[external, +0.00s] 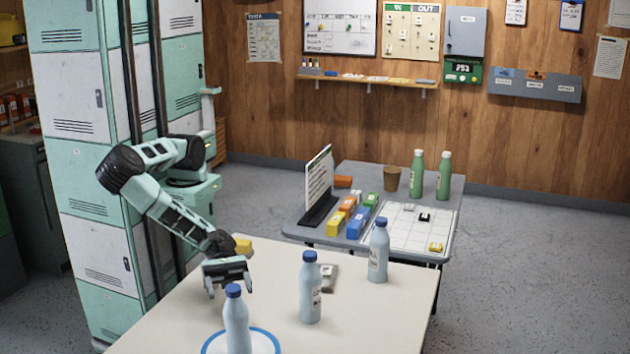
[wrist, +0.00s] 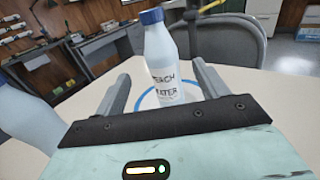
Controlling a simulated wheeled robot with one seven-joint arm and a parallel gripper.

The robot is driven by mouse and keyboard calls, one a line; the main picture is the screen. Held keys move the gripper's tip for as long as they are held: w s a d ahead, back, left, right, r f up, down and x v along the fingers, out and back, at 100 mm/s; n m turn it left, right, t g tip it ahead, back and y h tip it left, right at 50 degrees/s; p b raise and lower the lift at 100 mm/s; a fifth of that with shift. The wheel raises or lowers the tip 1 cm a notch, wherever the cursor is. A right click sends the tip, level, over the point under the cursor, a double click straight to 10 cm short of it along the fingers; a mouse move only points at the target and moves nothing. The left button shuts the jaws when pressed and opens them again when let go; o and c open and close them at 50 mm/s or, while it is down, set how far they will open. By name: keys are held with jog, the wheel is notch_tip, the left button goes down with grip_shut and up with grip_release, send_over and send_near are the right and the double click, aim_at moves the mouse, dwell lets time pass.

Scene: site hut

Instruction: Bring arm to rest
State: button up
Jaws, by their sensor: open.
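My gripper (external: 228,282) is open and empty above the left part of the pale table (external: 180,335). In the wrist view my gripper (wrist: 160,85) has its two fingers spread wide apart. A white bottle with a blue cap (external: 236,325) stands upright on a blue-ringed round mark (external: 268,340) at the table's front. This bottle (wrist: 163,65) shows beyond the fingers in the wrist view, lined up with the gap between them; its label is partly readable. My arm reaches down to the table, bent at the elbow.
Two more blue-capped bottles stand on the pale table, one near the middle (external: 311,290) and one at the back right (external: 378,252). A small grey object (external: 329,277) lies between them. A grey table (external: 300,234) behind holds coloured boxes, a sign, a cup and green bottles.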

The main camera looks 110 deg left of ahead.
jog(key=shift+s+a, duration=0.3)
jog(key=shift+a, duration=0.05)
dwell(0.4)
